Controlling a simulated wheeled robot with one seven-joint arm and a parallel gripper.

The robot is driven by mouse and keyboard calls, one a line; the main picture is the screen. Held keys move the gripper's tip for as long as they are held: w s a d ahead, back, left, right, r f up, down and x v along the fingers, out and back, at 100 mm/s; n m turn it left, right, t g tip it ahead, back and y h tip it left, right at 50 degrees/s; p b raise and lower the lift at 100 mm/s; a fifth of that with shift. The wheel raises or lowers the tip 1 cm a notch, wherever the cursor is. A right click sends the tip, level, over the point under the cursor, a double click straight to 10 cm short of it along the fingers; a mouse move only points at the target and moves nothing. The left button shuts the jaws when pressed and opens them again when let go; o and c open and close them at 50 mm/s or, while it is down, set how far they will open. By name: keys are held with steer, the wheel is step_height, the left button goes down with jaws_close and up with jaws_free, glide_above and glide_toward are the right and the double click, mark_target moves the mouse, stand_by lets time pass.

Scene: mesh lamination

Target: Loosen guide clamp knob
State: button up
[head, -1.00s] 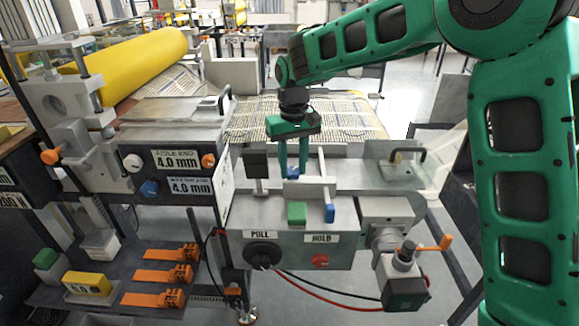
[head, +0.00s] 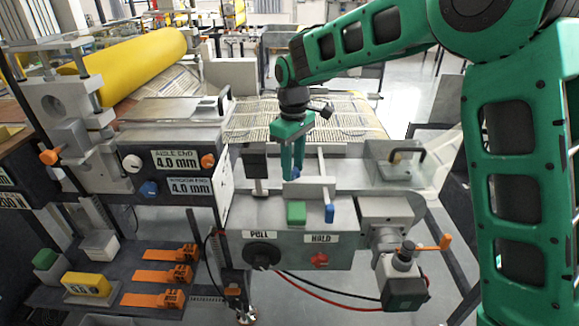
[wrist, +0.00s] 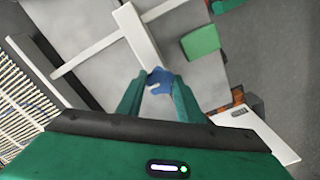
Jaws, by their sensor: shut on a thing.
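A small blue knob (wrist: 158,78) sits on the grey guide assembly, beside a pale crossbar. My gripper (wrist: 157,88) points down with its two green fingers on either side of the knob, shut on it. In the head view my gripper (head: 293,176) is over the top of the guide plate (head: 345,178), and its fingers hide most of the blue knob (head: 297,170).
A green block (head: 296,212) and a blue tab (head: 329,213) sit on the box front edge, above a black knob (head: 262,254) and a red knob (head: 319,260). A dark block on a post (head: 255,166) stands left of my gripper. Mesh (head: 345,118) lies behind.

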mark_target(294, 170)
steer(key=shift+w+d+r, duration=0.1)
steer(key=shift+w, duration=0.05)
steer(key=o, duration=1.1)
steer(key=shift+c, duration=0.2)
step_height(294, 170, up, 11)
steer(key=shift+f, duration=0.2)
